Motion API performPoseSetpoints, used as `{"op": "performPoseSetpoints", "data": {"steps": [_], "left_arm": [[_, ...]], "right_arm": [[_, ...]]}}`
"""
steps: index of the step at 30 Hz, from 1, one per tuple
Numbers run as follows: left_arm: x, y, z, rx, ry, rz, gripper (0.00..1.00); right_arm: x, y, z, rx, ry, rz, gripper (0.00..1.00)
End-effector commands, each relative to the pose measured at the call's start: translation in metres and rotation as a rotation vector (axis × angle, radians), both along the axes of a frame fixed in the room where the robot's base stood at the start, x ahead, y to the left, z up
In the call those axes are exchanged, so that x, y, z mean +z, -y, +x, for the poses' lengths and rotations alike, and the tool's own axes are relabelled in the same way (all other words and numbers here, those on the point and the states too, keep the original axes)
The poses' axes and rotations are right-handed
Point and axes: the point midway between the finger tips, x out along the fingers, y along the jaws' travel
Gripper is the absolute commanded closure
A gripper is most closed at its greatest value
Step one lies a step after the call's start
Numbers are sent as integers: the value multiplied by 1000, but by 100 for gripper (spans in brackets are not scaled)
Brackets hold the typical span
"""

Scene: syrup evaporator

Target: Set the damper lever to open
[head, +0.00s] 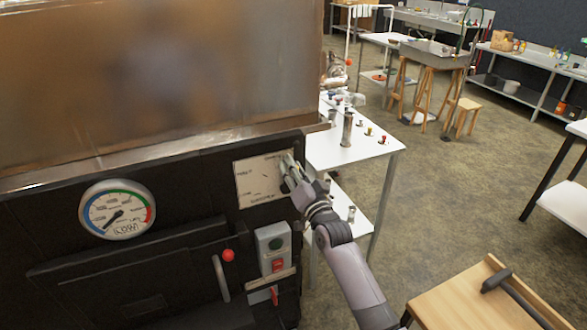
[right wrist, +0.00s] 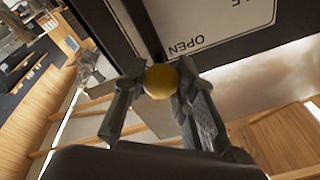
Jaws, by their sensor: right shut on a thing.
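The damper lever ends in a round yellow knob (right wrist: 160,83), seen in the right wrist view. My right gripper (right wrist: 158,70) is shut on this knob, one finger on each side. Beside the knob is a pale label plate (right wrist: 210,22) with the word OPEN; the plate also shows in the head view (head: 258,182) on the black front of the evaporator. In the head view my right gripper (head: 289,170) is at the plate's right edge and hides the knob. The lever's exact angle cannot be told. My left gripper is not in view.
A round gauge (head: 117,210) is left of the plate. Below are a switch box (head: 273,247), a red ball knob (head: 228,255) and a black door (head: 150,275). A white table (head: 350,150) with small items stands behind my right arm. A wooden table (head: 460,300) is at lower right.

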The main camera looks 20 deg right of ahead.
Motion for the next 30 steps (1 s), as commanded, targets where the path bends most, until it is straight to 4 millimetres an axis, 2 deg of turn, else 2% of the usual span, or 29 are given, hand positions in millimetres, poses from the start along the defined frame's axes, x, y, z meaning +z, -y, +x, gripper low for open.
{"op": "performPoseSetpoints", "data": {"steps": [4,5,13,23,26,30], "left_arm": [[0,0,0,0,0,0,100],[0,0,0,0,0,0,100],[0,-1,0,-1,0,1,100],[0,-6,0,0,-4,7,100],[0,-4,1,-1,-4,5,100],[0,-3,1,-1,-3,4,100]], "right_arm": [[2,0,0,0,4,2,100],[2,1,0,0,4,2,73],[1,0,0,0,2,0,55],[0,0,-1,0,0,-1,53],[-2,0,-9,0,0,0,53],[-6,1,-34,-1,-1,0,53]]}}
